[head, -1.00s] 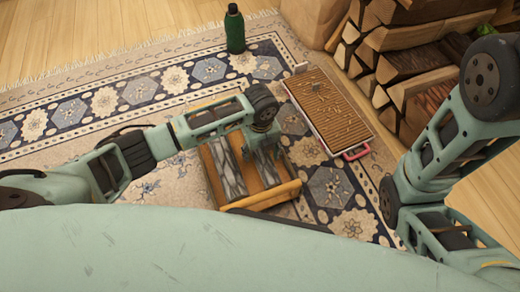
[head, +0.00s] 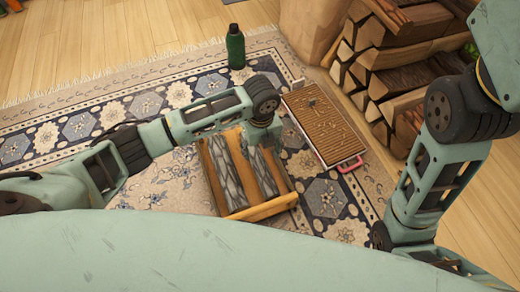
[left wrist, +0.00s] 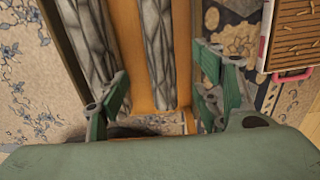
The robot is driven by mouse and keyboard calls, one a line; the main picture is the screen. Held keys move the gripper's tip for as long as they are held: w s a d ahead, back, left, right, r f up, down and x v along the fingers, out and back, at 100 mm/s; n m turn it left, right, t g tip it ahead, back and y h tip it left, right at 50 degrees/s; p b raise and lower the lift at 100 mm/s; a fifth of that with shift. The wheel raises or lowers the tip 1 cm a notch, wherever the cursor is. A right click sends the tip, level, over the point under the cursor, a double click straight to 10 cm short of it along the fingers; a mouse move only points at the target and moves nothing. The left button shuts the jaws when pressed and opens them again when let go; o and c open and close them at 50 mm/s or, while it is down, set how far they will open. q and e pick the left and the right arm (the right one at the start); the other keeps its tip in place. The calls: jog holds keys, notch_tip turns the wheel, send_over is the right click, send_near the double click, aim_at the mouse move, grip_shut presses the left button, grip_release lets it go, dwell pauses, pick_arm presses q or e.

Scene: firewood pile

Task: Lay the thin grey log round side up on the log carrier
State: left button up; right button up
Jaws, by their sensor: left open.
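The log carrier (head: 262,207) is an orange wooden tray on the rug. Two grey bark-covered logs lie side by side on it, bark up: a wider left log (head: 227,172) and a thinner right log (head: 264,178). In the left wrist view, the thin grey log (left wrist: 158,45) lies beside the wider one (left wrist: 85,35), with a wooden strip between them. My left gripper (head: 263,140) is over the far end of the thin log. In the left wrist view its fingers (left wrist: 163,92) are spread wide, with nothing held between them. My right gripper is out of view.
A ridged brown board (head: 321,118) with a pink handle lies right of the carrier. A green bottle (head: 235,47) stands at the rug's far edge. Stacked firewood (head: 390,60) is at the back right. The rug (head: 130,105) left of the carrier is clear.

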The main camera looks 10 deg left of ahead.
pick_arm(q)
jog(key=shift+r, duration=0.7)
